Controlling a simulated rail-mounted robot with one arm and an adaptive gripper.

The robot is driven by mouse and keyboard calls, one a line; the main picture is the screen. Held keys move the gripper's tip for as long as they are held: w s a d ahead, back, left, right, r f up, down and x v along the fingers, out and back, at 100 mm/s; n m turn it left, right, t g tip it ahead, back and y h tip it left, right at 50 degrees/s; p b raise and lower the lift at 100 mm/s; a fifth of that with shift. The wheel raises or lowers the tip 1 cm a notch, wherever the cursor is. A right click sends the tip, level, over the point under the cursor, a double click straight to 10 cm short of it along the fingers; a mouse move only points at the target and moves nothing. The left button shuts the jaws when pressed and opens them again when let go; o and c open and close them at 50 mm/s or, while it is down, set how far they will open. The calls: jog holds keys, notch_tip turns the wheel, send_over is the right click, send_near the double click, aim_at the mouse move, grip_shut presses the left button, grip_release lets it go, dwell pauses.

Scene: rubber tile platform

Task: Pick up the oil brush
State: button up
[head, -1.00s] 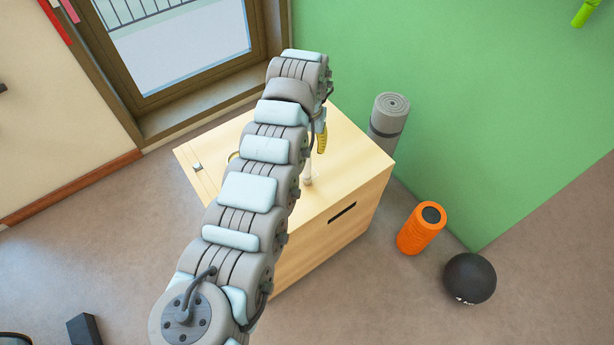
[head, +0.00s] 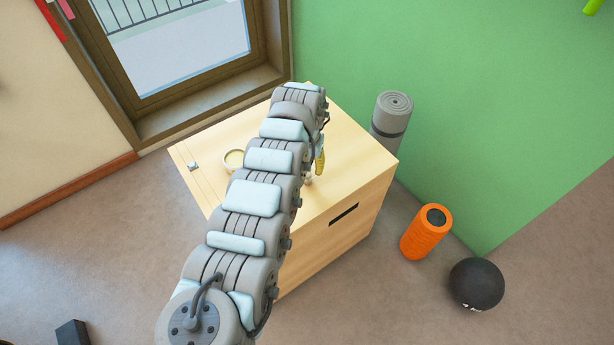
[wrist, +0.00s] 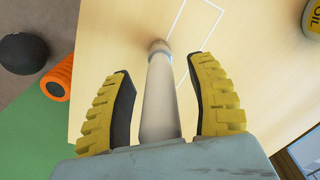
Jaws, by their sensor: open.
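The oil brush is a pale, slender shaft (wrist: 160,100) in the wrist view, with a brownish rounded far end near the box top. It lies between the two yellow ribbed fingers of my gripper (wrist: 161,68), which is open, with a gap visible on both sides. The near end of the brush is hidden by the gripper body. In the head view, only a small lower part of the brush (head: 308,181) shows beside my arm. One yellow finger of my gripper (head: 320,162) shows just above it; my arm hides the rest.
The wooden box (head: 350,180) carries a round open tin (head: 233,160), left of my arm. The wrist view shows a tin marked OIL (wrist: 312,18) and a white outline on the box top. A rolled mat (head: 390,114), orange roller (head: 425,231) and black ball (head: 476,284) stand right.

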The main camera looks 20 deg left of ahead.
jog(key=shift+f, duration=0.1)
grip_shut()
dwell(0.4)
notch_tip(320, 180, up, 3)
jog(key=shift+r+p, duration=0.1)
jog(key=shift+p, duration=0.75)
jog(key=shift+s+a+r, duration=0.1)
jog(key=shift+s+r, duration=0.05)
jog(key=shift+r, duration=0.1)
jog(key=s+d+r+p, duration=0.1)
jog(key=s+r+p, duration=0.3)
jog(key=r+p, duration=0.1)
jog(key=shift+s+d+r, duration=0.3)
jog(key=shift+s+r, duration=0.05)
jog(key=shift+r, duration=0.1)
